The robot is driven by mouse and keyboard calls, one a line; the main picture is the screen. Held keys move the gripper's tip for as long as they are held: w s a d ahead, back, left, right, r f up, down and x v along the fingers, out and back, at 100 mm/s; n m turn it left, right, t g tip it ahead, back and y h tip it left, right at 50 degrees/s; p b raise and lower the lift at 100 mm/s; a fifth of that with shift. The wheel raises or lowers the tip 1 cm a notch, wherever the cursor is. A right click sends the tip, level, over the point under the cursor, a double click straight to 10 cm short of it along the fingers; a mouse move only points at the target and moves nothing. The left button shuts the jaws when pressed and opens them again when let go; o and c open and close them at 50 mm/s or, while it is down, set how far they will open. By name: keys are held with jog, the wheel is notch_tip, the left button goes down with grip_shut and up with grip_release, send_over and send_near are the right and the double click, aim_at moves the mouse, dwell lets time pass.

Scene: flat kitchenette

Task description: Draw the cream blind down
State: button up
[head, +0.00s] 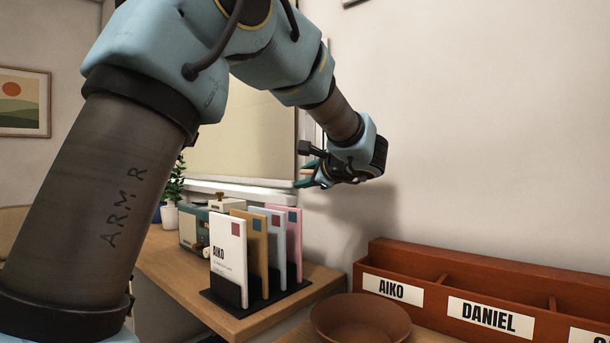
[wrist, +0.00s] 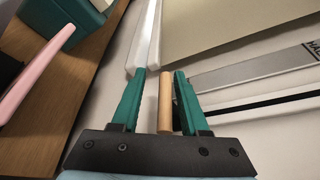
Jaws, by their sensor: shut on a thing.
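The cream blind (head: 240,140) hangs over the window behind my arm, and its lower edge is close above the white sill (head: 245,188). My arm hides its upper part. The blind also shows at the top of the wrist view (wrist: 215,25). My gripper (head: 308,172) is right of the blind, near the wall. In the wrist view, its green fingers (wrist: 158,85) are shut on a small wooden pull (wrist: 165,105), which stands upright between them. The cord of the pull cannot be made out.
A letter rack (head: 255,290) with several coloured cards stands on the wooden counter (head: 180,275) below my gripper. A brown bowl (head: 360,318) and a red-brown name-labelled sorter (head: 450,265) are at the right. A teal appliance (head: 195,230) and a plant (head: 172,190) stand near the window.

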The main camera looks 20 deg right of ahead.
jog(key=shift+o, duration=0.9)
jog(key=shift+d+f, duration=0.15)
jog(key=shift+f, duration=0.05)
jog(key=shift+s, duration=0.1)
jog(key=v, duration=1)
jog(key=shift+s+r+b, duration=0.2)
jog(key=shift+s+b, duration=0.1)
jog(key=shift+b, duration=0.05)
